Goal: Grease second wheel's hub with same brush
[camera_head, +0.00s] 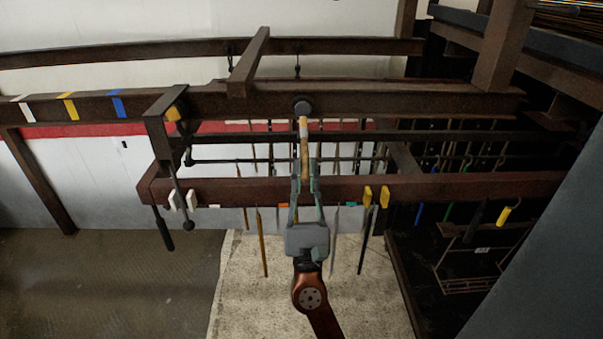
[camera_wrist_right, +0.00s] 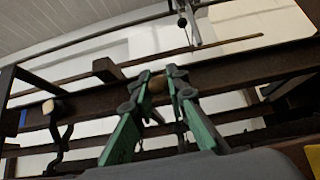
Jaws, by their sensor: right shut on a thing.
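My right gripper (camera_head: 304,178) is shut on a brush (camera_head: 304,135) with a pale wooden handle, reaching up in front of the rack. Which wheel is the second is not clear. My left gripper is not in view.
A lower brown rail (camera_head: 450,187) crosses behind my gripper, with yellow blocks (camera_head: 367,196) to the right and white clips (camera_head: 192,200) to the left. Several thin rods hang behind it. A dark bracket (camera_head: 160,130) stands left. A grey panel (camera_head: 540,260) fills the lower right.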

